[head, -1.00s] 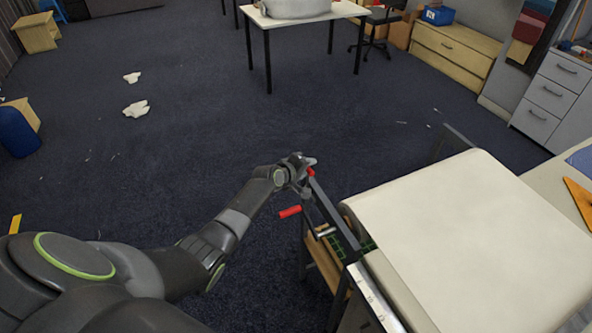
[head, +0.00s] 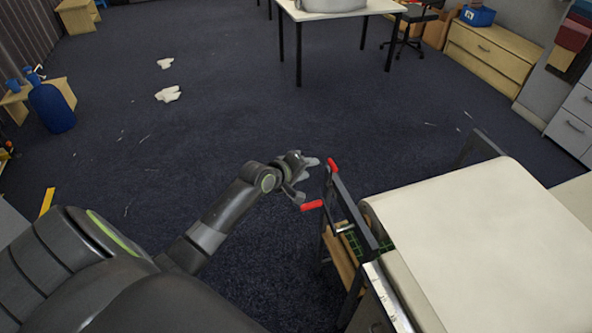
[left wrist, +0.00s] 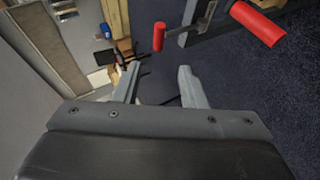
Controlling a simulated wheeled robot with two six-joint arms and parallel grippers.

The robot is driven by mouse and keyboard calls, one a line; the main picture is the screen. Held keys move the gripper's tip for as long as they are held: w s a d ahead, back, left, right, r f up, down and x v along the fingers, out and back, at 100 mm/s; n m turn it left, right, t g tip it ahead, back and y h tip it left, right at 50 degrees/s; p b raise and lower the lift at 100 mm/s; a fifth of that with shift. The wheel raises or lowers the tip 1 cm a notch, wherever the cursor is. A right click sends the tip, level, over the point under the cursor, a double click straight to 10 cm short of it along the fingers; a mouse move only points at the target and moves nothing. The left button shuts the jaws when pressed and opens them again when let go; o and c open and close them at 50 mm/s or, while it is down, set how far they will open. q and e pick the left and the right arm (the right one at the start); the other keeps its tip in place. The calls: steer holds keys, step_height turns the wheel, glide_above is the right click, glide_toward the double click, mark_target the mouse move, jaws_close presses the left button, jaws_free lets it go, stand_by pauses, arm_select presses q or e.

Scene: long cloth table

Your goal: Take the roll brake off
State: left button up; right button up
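A roll of pale cloth (head: 374,222) is mounted in a dark metal frame (head: 348,205) at the left end of the table. A short red grip (head: 332,165) stands at the frame's top far corner. A second red handle (head: 312,205) sticks out to the left on a crank, lower and nearer. I cannot tell for certain which is the brake. My left gripper (head: 311,167) is just left of the upper grip, apart from it. In the left wrist view the gripper (left wrist: 157,78) is open and empty, with a small red grip (left wrist: 159,36) and a larger red handle (left wrist: 258,24) beyond the fingers. My right gripper is out of view.
The long table's cloth surface (head: 485,225) fills the right side. Open carpet lies left of the frame, with white scraps (head: 168,94) on it. A white table (head: 338,8) and a wooden drawer unit (head: 490,50) stand at the back.

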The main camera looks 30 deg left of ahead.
arm_select(q)
steer(key=shift+v, duration=2.25)
steer(key=shift+a+f, duration=0.1)
steer(key=shift+a, duration=0.05)
steer(key=s+a+f+m+g+y+b, duration=0.15)
steer(key=s+f, duration=0.35)
steer(key=f, duration=0.5)
steer(key=s+a+f+m+g+y+b, duration=0.15)
steer(key=s+f, duration=0.35)
steer(key=f, duration=0.6)
steer(key=s+a+f+m+g, duration=0.15)
steer(key=s+f, duration=0.35)
steer(key=f, duration=0.5)
steer(key=s+d+f+m+g+b, duration=0.1)
steer(key=s+d+f+m+g, duration=0.1)
steer(key=s+f, duration=0.4)
steer(key=s+d+f+m+g+b, duration=0.1)
steer(key=s+f, duration=0.6)
steer(key=s, duration=0.8)
steer(key=s+d+f+m+g+b, duration=0.1)
steer(key=s+d+f+m+g, duration=0.2)
steer(key=s+f, duration=0.4)
steer(key=s+d+m, duration=0.1)
steer(key=s+m, duration=0.1)
steer(key=s, duration=0.2)
steer(key=shift+s+d, duration=0.25)
steer(key=shift+s, duration=0.05)
